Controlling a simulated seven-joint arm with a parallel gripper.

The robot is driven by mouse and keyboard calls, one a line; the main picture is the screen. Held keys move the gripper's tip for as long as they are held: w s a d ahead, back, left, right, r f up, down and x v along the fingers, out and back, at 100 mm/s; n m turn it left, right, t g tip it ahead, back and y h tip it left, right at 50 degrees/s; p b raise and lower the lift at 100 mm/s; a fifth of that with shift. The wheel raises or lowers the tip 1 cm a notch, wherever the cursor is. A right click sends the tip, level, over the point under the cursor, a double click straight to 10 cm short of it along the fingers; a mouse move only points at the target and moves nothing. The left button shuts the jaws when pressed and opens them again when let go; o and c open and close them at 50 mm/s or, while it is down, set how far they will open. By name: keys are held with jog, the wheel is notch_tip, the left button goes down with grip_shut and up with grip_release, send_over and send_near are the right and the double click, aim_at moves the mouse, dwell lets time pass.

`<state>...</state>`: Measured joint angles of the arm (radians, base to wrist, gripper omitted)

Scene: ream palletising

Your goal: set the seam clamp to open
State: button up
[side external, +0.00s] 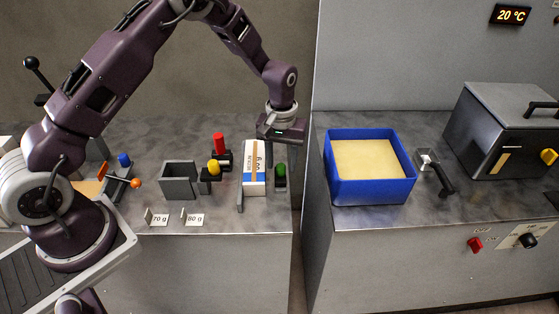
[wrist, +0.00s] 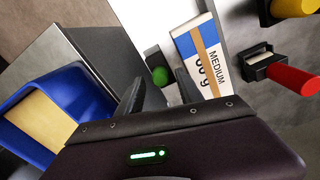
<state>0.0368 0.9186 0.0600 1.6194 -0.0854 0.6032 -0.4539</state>
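No label in view names the seam clamp, so I cannot tell for certain which fitting it is. A white, blue-ended ream (side external: 255,168) marked MEDIUM, with a brown strip along it, stands on the left bench. It also shows in the wrist view (wrist: 205,62). A green knob (side external: 281,169) on a dark block is right beside it, also in the wrist view (wrist: 160,75). A red-handled lever (side external: 219,145) and a yellow knob (side external: 213,167) stand to its left. My gripper (side external: 279,138) is above and behind the green knob. Its fingers (wrist: 165,92) are apart and empty.
A blue bin (side external: 370,194) with a pale block stands right of the gap between benches, with a black-handled lever (side external: 436,172) and a dark lidded box (side external: 500,130) beyond. A grey open box (side external: 180,184) and an orange-tipped lever (side external: 136,183) are at left.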

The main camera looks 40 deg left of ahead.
aim_at(281, 165)
notch_tip(281, 165, up, 7)
jog(key=shift+r, duration=0.1)
dwell(0.5)
jog(key=s+r+m+t, duration=0.1)
jog(key=s+r, duration=0.5)
jog(key=r, duration=0.3)
jog(key=s+r+m+t, duration=0.2)
jog(key=s+r, duration=0.3)
jog(key=r, duration=0.3)
jog(key=s+r+m+t, duration=0.1)
jog(key=s, duration=0.8)
jog(key=s+r+m+t, duration=0.1)
jog(key=s+r+m, duration=0.1)
jog(key=s, duration=0.8)
jog(key=shift+r+t, duration=0.25)
jog(key=shift+t, duration=0.05)
